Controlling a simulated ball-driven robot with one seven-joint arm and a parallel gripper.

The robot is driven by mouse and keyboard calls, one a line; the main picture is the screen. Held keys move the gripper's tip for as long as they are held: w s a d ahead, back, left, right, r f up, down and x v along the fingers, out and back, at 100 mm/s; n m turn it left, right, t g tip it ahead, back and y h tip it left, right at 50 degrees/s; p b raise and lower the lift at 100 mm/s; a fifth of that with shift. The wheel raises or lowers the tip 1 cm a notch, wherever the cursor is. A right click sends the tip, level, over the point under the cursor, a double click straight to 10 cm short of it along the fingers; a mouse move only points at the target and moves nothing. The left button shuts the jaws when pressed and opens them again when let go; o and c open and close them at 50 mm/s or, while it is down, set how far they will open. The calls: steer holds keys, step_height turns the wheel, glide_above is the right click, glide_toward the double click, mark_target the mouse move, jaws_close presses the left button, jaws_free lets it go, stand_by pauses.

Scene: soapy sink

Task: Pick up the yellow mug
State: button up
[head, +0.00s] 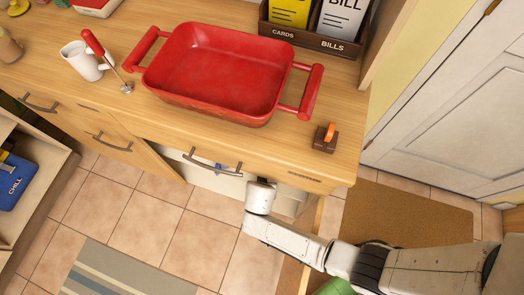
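No yellow mug shows in the head view. The only mug I can make out is a white mug (88,62), standing on the wooden counter left of a red basin (215,65). My arm reaches in from the lower right to the counter's front edge, near a dark drawer handle. Its last visible part is a pale link below that edge. The fingers of my gripper do not show, so I cannot see whether they are open or shut.
The red basin fills mid-counter. A red-handled tool (104,60) leans by the white mug. A cards-and-bills organizer (312,30) stands at the back. A small brown block with an orange part (325,138) sits near the right front corner. A brown mat (420,215) lies on the floor.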

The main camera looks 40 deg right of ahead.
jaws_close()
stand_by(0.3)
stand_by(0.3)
